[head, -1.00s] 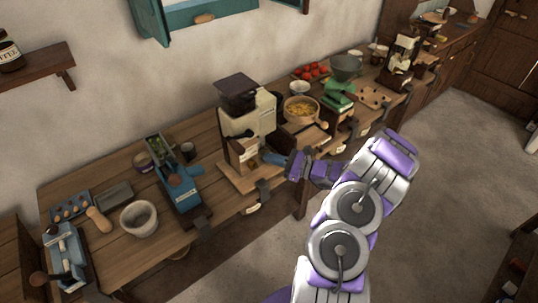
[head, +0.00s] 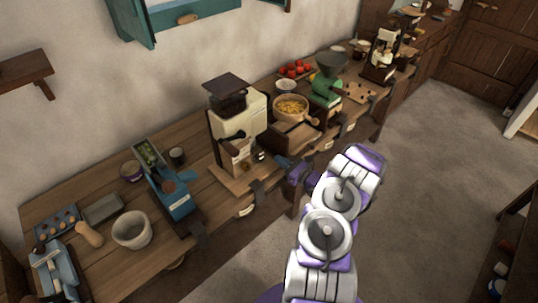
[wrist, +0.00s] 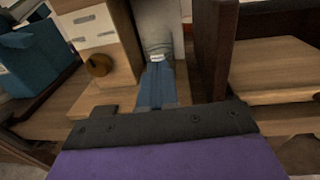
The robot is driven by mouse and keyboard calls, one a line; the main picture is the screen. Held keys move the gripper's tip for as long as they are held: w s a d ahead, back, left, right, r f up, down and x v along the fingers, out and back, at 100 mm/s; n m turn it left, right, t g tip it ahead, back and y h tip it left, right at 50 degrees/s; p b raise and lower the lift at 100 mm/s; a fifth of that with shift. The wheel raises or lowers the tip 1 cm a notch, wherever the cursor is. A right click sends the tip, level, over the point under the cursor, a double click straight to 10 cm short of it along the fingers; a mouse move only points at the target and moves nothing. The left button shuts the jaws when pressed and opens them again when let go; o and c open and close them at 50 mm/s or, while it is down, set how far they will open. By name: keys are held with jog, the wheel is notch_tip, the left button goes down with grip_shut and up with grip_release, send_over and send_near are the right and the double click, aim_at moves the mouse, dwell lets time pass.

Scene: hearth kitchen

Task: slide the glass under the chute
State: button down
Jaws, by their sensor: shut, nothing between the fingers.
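A cream machine (head: 240,128) with a dark hopper on top stands on a wooden board on the bench. At its front is a wooden box with pale panels and a round knob (wrist: 98,65). A small grey, rounded thing with a bright rim (wrist: 157,52), perhaps the glass, shows right at my fingertips in the wrist view; whether they touch it I cannot tell. My gripper (head: 278,159) is shut and empty, low in front of the machine. Its blue fingers (wrist: 157,68) point in towards the machine. I cannot make out the chute clearly.
A dark wooden upright (wrist: 213,50) stands close to the right of my fingers. A blue device (head: 172,190) and a grey bowl (head: 132,230) are to the left on the bench. A bowl of yellow food (head: 291,108) and a green machine (head: 325,90) are to the right.

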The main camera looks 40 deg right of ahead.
aim_at(263, 149)
jog(key=w, duration=0.2)
jog(key=w+a+b, duration=0.1)
jog(key=w, duration=0.2)
jog(key=shift+w+a, duration=0.15)
jog(key=shift+w, duration=0.05)
jog(key=shift+w+d, duration=0.3)
jog(key=shift+w, duration=0.25)
jog(key=shift+a+r, duration=0.1)
jog(key=shift+a, duration=0.25)
jog(key=shift+w, duration=0.25)
jog(key=shift+w+a, duration=0.1)
jog(key=shift+w, duration=1.05)
